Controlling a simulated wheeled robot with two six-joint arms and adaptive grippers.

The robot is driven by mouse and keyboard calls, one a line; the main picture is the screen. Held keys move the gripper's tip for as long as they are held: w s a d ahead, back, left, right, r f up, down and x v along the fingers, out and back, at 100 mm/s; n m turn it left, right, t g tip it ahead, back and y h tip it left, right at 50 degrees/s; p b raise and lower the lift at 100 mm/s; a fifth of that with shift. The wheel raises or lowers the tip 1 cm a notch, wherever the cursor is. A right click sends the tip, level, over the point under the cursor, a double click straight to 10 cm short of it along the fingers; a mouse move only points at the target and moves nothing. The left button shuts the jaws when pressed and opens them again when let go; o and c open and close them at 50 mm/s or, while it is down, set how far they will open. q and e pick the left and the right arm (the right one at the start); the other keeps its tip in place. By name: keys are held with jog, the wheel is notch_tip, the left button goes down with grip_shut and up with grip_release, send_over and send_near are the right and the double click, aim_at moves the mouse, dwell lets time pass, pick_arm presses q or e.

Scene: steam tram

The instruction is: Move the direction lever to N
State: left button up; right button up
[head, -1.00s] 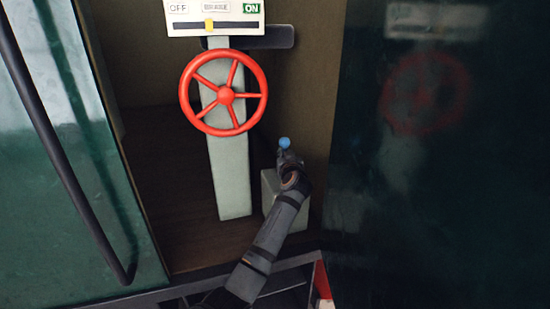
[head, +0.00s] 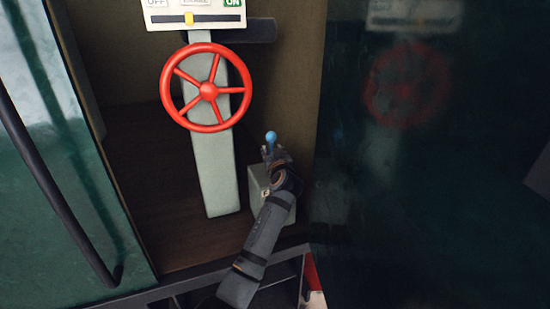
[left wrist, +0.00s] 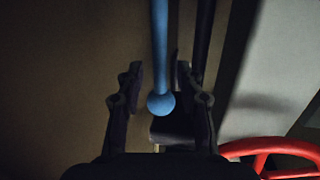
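The direction lever (head: 270,137) has a blue knob and rises from a pale grey-green box (head: 257,183) low on the right of the opening. My left gripper (head: 272,154) is at the lever, just below its knob in the head view, and its arm hides part of the box. In the left wrist view the blue lever (left wrist: 160,50) with its round end runs between the two spread fingers (left wrist: 158,90). Gaps show on both sides of it, so the gripper is open around the lever. A small mark shows on the box, but no N is readable. My right gripper is not in view.
A red handwheel (head: 209,91) stands on a pale column (head: 215,170) left of the lever. Above it is a panel (head: 215,8) with a yellow slider and a green ON label. Dark green walls (head: 420,190) flank the opening.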

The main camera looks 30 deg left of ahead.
pick_arm(q)
jog(key=f+v, duration=0.1)
jog(key=v, duration=0.8)
jog(key=shift+s+d+r, duration=0.2)
jog(key=shift+r, duration=0.35)
